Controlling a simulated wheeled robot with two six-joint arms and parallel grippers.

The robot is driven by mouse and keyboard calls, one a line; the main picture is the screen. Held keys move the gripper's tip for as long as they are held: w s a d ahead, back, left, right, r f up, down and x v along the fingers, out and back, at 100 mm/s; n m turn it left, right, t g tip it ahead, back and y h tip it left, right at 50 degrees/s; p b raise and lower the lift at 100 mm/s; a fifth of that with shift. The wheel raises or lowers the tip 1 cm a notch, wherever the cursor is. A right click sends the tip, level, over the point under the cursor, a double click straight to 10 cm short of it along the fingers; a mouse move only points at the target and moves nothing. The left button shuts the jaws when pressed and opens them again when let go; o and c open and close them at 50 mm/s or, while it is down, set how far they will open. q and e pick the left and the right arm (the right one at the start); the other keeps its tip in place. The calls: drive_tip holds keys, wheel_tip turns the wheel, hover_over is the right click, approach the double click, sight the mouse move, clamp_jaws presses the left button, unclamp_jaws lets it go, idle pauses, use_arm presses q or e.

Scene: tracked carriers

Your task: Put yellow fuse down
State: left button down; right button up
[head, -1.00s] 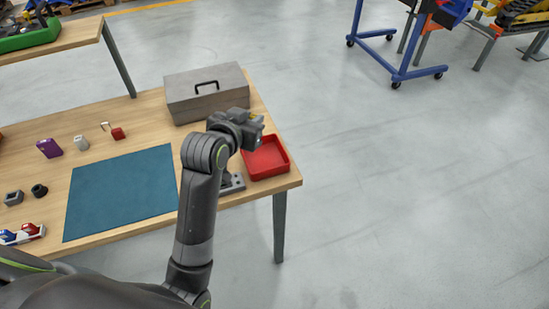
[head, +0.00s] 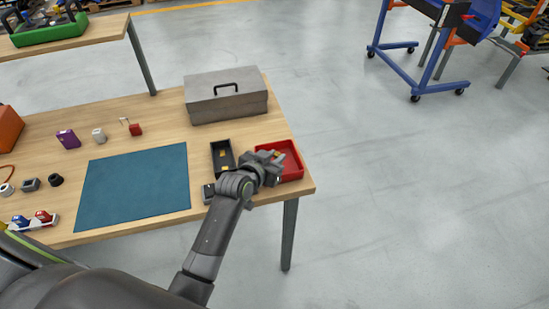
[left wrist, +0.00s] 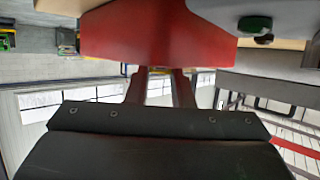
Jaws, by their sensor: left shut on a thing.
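My left gripper (head: 277,162) is at the red tray (head: 293,172) on the right corner of the table, over its left part. It is shut on the yellow fuse (head: 281,156), of which only a small yellow bit shows at the fingers. In the left wrist view the fingers (left wrist: 160,88) point at a large red surface, likely the tray (left wrist: 155,35); the fuse cannot be made out there. A black bin (head: 216,160) with yellow pieces inside stands just left of the gripper. My right gripper is not in view.
A grey toolbox (head: 225,100) stands behind the trays. A teal mat (head: 133,187) lies to the left, bare. Beyond it are a purple block (head: 68,139), a white piece (head: 99,135) and a red padlock-like piece (head: 135,129). The table's right edge is close to the red tray.

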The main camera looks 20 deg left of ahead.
use_arm(q)
drive_tip(key=shift+f, duration=0.2)
drive_tip(key=c, duration=1.3)
unclamp_jaws()
drive_tip(key=shift+o, duration=0.2)
drive_tip(key=shift+r, duration=0.2)
drive_tip(key=v, duration=1.2)
